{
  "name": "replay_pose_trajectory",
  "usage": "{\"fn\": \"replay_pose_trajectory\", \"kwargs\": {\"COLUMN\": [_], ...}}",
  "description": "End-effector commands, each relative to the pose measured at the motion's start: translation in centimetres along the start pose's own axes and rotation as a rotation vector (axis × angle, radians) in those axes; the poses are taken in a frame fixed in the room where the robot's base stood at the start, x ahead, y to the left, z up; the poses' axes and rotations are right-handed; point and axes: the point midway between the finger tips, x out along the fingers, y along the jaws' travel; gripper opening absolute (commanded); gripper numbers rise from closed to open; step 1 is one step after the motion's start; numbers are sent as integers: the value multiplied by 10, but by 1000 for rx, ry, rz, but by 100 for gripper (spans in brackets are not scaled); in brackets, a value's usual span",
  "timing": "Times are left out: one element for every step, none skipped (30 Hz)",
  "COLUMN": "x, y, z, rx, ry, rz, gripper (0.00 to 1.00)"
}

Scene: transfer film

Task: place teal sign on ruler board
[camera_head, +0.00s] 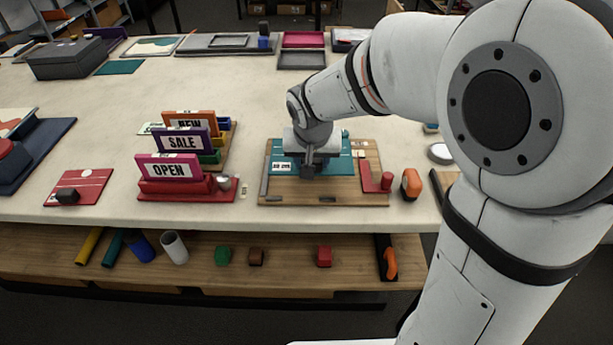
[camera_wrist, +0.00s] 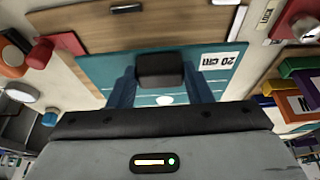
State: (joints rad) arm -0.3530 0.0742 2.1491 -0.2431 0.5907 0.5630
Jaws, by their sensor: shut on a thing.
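The teal sign (camera_head: 338,164), with a white "20 cm" label at its left end, is flat over the back part of the wooden ruler board (camera_head: 285,192). I cannot tell whether it rests on the board or is slightly above it. My gripper (camera_head: 308,170) is over the sign's middle, pointing down and shut on it. In the wrist view the teal sign (camera_wrist: 105,68) spans the middle, with a dark block (camera_wrist: 160,70) between my fingers. The ruler board (camera_wrist: 90,35) shows beyond it. My gripper hides the sign's centre.
A red L-shaped piece (camera_head: 376,180) is at the board's right side, with an orange-and-black tool (camera_head: 411,184) beside it. Upright OPEN, SALE and NEW signs (camera_head: 169,168) stand to the left. A red card (camera_head: 78,187) lies farther left. The table behind is mostly clear.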

Motion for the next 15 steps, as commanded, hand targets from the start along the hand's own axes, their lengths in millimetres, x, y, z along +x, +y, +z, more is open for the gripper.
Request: {"fn": "replay_pose_trajectory", "kwargs": {"x": [10,14,18,21,23,26,27,30,33,36,40,46,51,55,58], "y": [1,0,0,0,0,1,1,1,1,1,1,1,1,1,1], "z": [4,6,7,8,9,10,10,11,12,14,16,18,20,21,23], "rx": [0,0,0,1,1,2,2,1,1,1,1,2,1,1,2], "ry": [-4,-3,-2,-1,0,0,0,0,0,-1,-2,-1,-3,-2,-1], "rz": [2,1,1,1,1,1,1,1,1,1,1,1,3,2,1], "gripper": [20,20,20,20,20,20,20,20,20,20,20,20,20,20,20]}}
